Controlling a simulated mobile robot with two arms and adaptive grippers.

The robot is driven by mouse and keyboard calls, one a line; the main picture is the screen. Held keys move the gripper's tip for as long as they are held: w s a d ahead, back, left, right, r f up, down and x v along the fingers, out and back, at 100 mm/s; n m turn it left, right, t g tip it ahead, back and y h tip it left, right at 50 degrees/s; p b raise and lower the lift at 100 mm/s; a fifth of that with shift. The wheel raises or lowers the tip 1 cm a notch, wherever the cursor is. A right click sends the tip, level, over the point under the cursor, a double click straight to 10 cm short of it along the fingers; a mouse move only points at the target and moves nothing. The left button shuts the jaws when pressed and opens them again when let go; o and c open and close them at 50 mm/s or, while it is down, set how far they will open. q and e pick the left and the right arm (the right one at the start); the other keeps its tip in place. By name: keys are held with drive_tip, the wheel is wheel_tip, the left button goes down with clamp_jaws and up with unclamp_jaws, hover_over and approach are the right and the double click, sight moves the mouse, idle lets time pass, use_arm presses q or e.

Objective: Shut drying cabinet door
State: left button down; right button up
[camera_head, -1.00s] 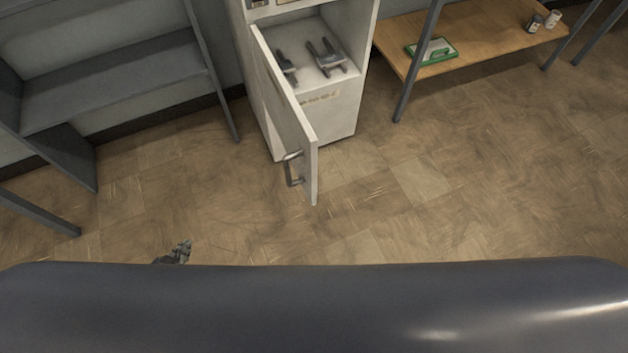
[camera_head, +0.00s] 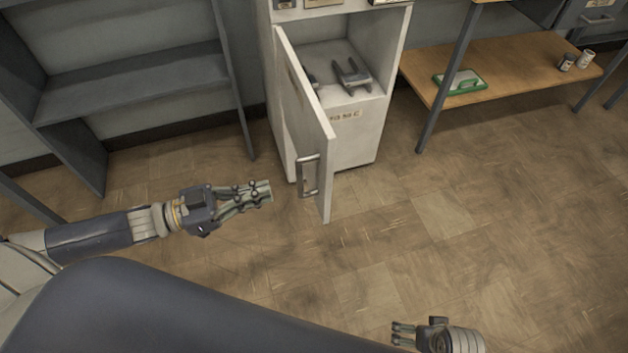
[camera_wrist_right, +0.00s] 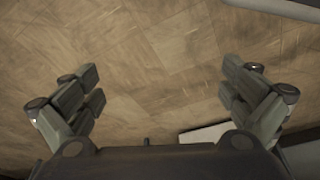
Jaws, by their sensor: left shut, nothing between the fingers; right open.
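The white drying cabinet (camera_head: 356,140) stands at the top middle of the head view. Its door (camera_head: 306,135) is swung open toward me, hinged on the left side, with a metal handle (camera_head: 309,176) on its outer face. Two dark forked items show inside the cabinet, one of them (camera_head: 352,75) in full and one partly behind the door. My left gripper (camera_head: 262,190) is shut and empty, to the left of the door handle and apart from it. My right gripper (camera_head: 398,333) is at the bottom of the head view, well away from the door. In the right wrist view (camera_wrist_right: 167,103) its fingers are spread with nothing between them.
A dark grey shelf unit (camera_head: 130,82) stands left of the cabinet. A wooden-shelved rack (camera_head: 520,62) on the right holds a green-edged tray (camera_head: 460,86) and two small cans (camera_head: 577,61). The tiled floor (camera_head: 430,230) before the cabinet is clear.

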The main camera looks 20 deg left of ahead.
sight(325, 176)
use_arm(q)
drive_tip(key=b+x, duration=0.1)
drive_tip(key=x, duration=1)
drive_tip(key=shift+w+d+f+b, duration=0.1)
drive_tip(key=shift+d+b, duration=0.05)
drive_tip(key=shift+b, duration=0.15)
use_arm(e)
drive_tip(key=w+v, duration=0.1)
drive_tip(key=v, duration=0.5)
drive_tip(key=shift+w+r, duration=0.3)
drive_tip(key=shift+w, duration=0.1)
